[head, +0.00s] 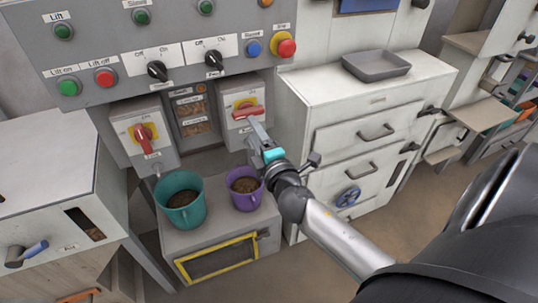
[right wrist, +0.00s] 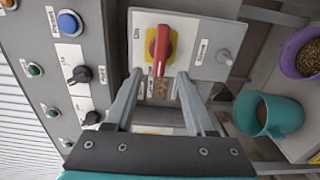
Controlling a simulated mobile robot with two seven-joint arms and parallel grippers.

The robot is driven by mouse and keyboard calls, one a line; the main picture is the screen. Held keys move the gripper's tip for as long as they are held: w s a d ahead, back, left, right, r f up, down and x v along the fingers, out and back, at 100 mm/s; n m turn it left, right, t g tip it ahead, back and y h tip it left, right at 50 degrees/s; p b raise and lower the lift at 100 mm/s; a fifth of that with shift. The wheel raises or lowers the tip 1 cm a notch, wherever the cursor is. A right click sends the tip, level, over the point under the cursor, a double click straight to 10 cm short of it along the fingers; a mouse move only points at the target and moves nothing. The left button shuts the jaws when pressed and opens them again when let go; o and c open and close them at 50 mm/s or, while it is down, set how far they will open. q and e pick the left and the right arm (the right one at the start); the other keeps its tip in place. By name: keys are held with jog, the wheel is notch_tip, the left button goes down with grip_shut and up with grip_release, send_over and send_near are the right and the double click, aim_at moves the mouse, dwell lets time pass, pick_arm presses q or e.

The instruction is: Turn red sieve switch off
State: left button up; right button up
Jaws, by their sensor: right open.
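Two red rotary switches on yellow plates show in the head view, each on a grey box below the control panel. The left red switch (head: 143,138) has its handle pointing mostly down. The right red switch (head: 244,113) has its handle lying roughly sideways, toward the left; it also shows in the right wrist view (right wrist: 160,48). The small labels are too blurred to tell which is the sieve's. My right gripper (head: 252,131) is open and empty in front of the right switch. In the right wrist view its fingers (right wrist: 160,75) flank the handle's line, apparently short of it. My left gripper is out of view.
A teal cup (head: 181,209) and a purple cup (head: 244,201) of brown pellets stand on a grey ledge (head: 220,232) below the switches. The control panel (head: 115,50) with buttons and black knobs overhangs above. A white cabinet (head: 300,90) with a grey tray (head: 376,68) stands to the right.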

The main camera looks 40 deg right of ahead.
jog(key=b+v, duration=0.1)
jog(key=v, duration=0.8)
jog(key=shift+w, duration=0.15)
jog(key=s+a+f+m+g+y, duration=0.1)
jog(key=s+a+f+m+g, duration=0.2)
jog(key=f, duration=1.3)
jog(key=s+f+m+g+y, duration=0.1)
jog(key=s+f+m+g, duration=0.3)
jog(key=f, duration=1.2)
jog(key=s+a+f+m+g, duration=0.1)
jog(key=s+f+m+g, duration=0.1)
jog(key=s+f, duration=0.4)
jog(key=s+a+f+m+g+y, duration=0.1)
jog(key=s+f+g, duration=0.3)
jog(key=s, duration=0.8)
jog(key=s+a+f+m+g+y, duration=0.1)
jog(key=s+a+f+m+g, duration=0.2)
jog(key=s+f, duration=0.4)
jog(key=shift+s+a+f+g, duration=0.2)
jog(key=shift+s+f+g, duration=0.1)
jog(key=shift+s, duration=0.7)
jog(key=shift+s, duration=0.15)
